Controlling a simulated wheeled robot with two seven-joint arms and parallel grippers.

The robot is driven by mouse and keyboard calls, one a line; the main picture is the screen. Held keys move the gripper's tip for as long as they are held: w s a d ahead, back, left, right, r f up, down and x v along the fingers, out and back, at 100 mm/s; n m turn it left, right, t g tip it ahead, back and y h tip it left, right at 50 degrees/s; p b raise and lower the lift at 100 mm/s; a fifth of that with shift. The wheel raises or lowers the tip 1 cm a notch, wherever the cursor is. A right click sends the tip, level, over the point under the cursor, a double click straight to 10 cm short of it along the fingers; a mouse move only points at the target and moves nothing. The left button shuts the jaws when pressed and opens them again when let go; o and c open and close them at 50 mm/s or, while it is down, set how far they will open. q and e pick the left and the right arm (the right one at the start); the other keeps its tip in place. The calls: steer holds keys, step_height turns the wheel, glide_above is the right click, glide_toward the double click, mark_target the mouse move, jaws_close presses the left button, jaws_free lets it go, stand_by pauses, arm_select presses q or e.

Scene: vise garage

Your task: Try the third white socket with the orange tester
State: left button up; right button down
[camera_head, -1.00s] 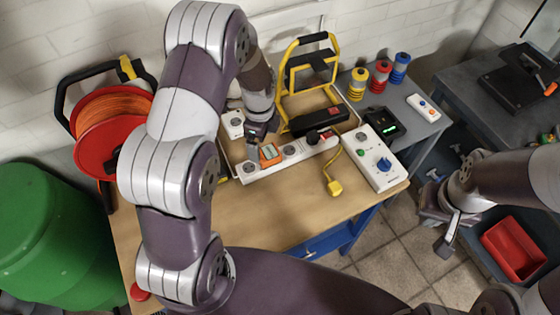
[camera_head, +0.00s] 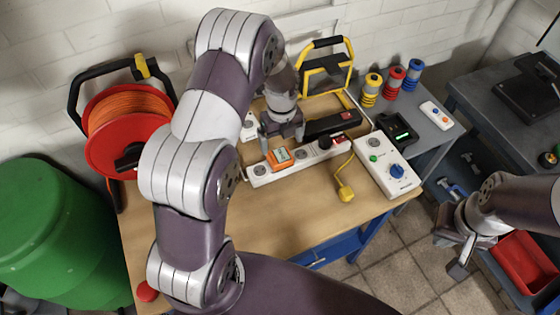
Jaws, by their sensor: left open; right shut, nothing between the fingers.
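The orange tester (camera_head: 280,158) stands on the white socket strip (camera_head: 268,180), between a bare socket (camera_head: 258,170) at the left end and another bare white socket (camera_head: 301,154) to its right. A black plug (camera_head: 325,142) sits farther right on the strip. My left gripper (camera_head: 283,136) is open just behind and above the tester, apart from it as far as I can tell. My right gripper (camera_head: 457,253) is shut and empty, off to the right beyond the bench, above the floor.
A yellow work lamp (camera_head: 326,72) and a black bar stand behind the strip. The bench front (camera_head: 290,215) is clear.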

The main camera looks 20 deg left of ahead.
mark_target(280, 155)
arm_select(q)
step_height(280, 155, down, 6)
steer(key=b, duration=0.4)
steer(key=shift+f, duration=0.25)
steer(key=shift+f+b, duration=0.3)
steer(key=shift+f, duration=0.2)
steer(key=shift+s+a+r+p, duration=0.1)
steer(key=shift+s+a+p, duration=0.05)
steer(key=shift+p, duration=0.15)
stand_by(0.3)
steer(key=c, duration=1.5)
steer(key=shift+o, duration=0.2)
steer(key=shift+r+p, duration=2.55)
steer(key=shift+r, duration=0.45)
